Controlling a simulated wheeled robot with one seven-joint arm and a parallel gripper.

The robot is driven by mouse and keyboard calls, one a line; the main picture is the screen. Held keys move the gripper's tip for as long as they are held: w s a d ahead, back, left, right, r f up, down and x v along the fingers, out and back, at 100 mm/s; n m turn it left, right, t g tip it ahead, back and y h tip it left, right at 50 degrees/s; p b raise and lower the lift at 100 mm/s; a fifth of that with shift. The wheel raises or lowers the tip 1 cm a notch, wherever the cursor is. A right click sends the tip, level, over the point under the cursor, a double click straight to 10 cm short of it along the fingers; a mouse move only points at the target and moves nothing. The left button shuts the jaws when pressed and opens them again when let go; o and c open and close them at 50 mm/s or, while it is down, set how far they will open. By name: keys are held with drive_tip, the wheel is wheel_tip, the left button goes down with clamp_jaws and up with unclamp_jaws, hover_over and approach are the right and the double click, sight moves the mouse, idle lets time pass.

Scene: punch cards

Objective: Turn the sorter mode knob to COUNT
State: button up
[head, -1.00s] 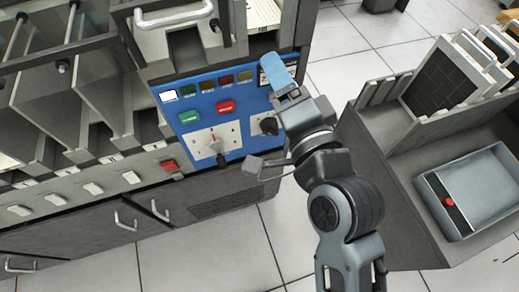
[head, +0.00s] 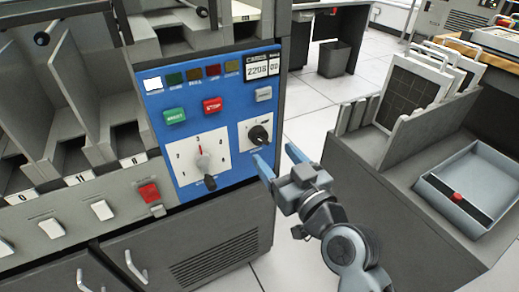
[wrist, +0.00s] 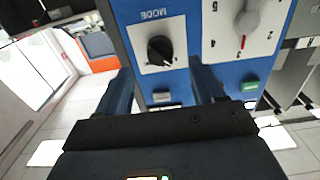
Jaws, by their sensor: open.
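The mode knob (head: 260,135) is a round black knob on a white plate at the right side of the blue sorter panel (head: 225,102). It also shows in the wrist view (wrist: 159,49), upside down, beside the word MODE. Its position labels are too small to read, so I cannot tell its setting. My gripper (head: 278,159) is open and empty, just below and right of the knob in the head view. In the wrist view its two fingers (wrist: 160,78) stand apart on either side of the knob's line, not touching it.
A larger dial (head: 204,162) with a red pointer sits left of the knob. Green (head: 175,116) and red STOP (head: 212,105) buttons are above it. A grey cart with a tray (head: 478,187) stands at right. Floor is free between sorter and cart.

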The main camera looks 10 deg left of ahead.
sight(264, 142)
drive_tip(key=x, duration=0.5)
drive_tip(key=shift+w+a, duration=0.2)
drive_tip(key=shift+w, duration=0.05)
drive_tip(key=shift+c, duration=0.2)
drive_tip(key=c, duration=1)
